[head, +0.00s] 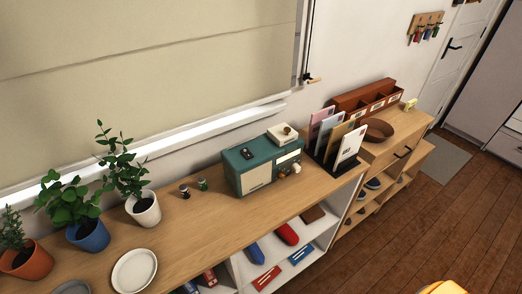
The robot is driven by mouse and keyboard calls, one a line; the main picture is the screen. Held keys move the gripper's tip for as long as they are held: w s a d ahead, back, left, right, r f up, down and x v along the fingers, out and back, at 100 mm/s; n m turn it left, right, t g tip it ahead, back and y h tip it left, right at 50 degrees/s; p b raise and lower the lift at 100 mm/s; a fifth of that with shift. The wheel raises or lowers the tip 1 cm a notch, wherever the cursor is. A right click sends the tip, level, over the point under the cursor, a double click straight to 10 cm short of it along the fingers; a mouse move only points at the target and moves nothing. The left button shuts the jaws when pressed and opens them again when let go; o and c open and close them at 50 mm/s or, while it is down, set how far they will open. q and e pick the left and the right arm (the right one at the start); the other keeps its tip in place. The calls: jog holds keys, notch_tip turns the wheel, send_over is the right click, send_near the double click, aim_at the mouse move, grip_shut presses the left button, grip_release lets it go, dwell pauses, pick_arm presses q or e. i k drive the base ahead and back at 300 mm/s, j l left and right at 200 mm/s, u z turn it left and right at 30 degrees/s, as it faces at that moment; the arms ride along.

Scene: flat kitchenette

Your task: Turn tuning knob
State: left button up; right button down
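A teal radio (250,174) stands on the wooden shelf top in the head view, to the left of the letter rack. Its cream front faces right and towards me.
Potted plants (143,211) and a white plate (134,270) stand to the left. Two small dark items (184,191) lie left of the radio. A small cream box (282,134) is behind or on it. A letter rack (338,165) stands right. The wood before the radio is clear.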

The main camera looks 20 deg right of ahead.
aim_at(296, 167)
jog(key=l+u, duration=0.2)
jog(key=l, duration=0.3)
jog(key=l+u, duration=0.2)
jog(key=l, duration=0.35)
jog(key=k+l+u, duration=0.2)
jog(key=l, duration=0.3)
jog(key=l+u, duration=0.2)
jog(key=l, duration=0.3)
jog(key=k+l+u, duration=0.2)
jog(key=l, duration=0.3)
jog(key=i, duration=0.1)
